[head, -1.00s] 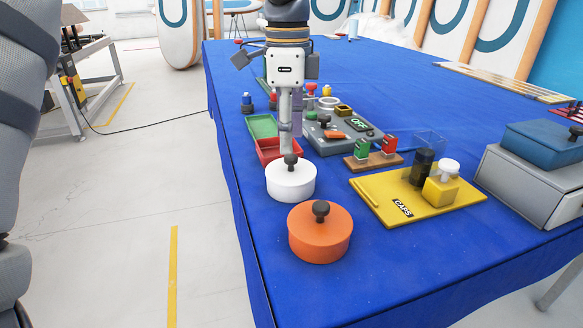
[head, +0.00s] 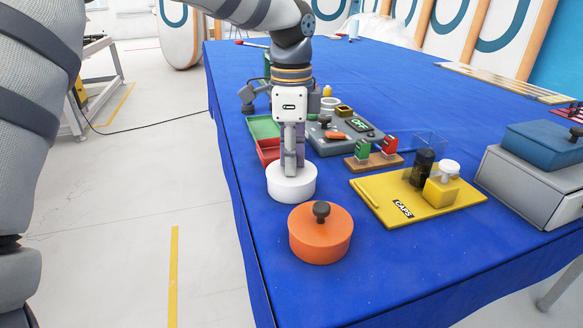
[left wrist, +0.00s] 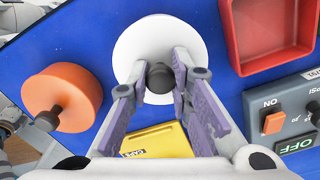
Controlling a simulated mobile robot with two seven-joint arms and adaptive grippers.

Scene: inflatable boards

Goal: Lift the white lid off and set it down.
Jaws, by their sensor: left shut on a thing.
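The white lid (head: 291,184) sits on its round white pot near the left edge of the blue table, and the black knob is hidden by my gripper in the head view. My left gripper (head: 292,170) points straight down over it and is shut on the knob. In the left wrist view the white lid (left wrist: 160,50) shows from above, with its black knob (left wrist: 160,77) between the fingers (left wrist: 159,90). My right gripper is not in view.
An orange lidded pot (head: 320,235) stands just in front. Red and green trays (head: 267,150) lie behind. A yellow board (head: 378,205) with small blocks and a grey switch box (head: 340,142) are to the right. Bare blue table lies right of the orange pot.

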